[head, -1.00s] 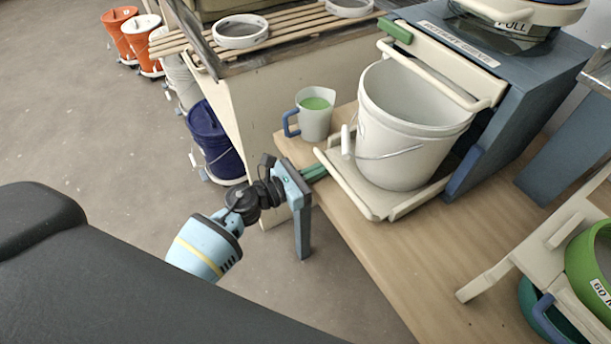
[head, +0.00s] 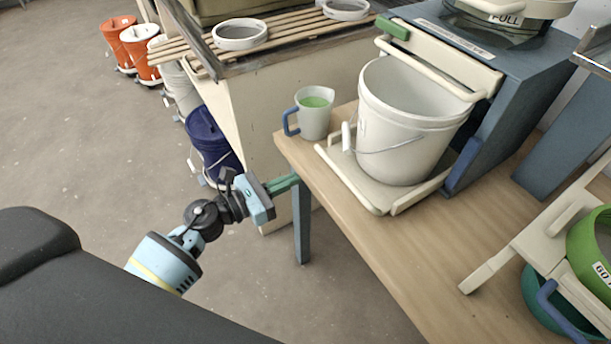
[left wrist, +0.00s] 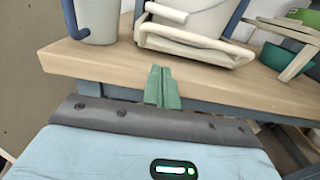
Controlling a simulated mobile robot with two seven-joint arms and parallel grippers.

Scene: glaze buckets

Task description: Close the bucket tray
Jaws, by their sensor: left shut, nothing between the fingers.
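The cream bucket tray (head: 362,188) sticks out from the blue-grey machine (head: 520,85) over the wooden table. A white bucket (head: 408,125) with a wire handle stands upright on it. In the left wrist view the tray's front rail (left wrist: 195,48) shows beyond the table edge, with the bucket's lower part (left wrist: 205,18) above it. My left gripper (head: 287,182) is at the table's left edge, apart from the tray and to its left. Its green fingers (left wrist: 162,76) are together and empty, pointing toward the table edge. My right gripper is not in view.
A jug with green liquid (head: 314,113) stands on the table, left of the tray. The table edge (head: 345,235) and a table leg (head: 302,220) are close to my left gripper. A green bucket (head: 592,250) is at the right. Open floor lies left.

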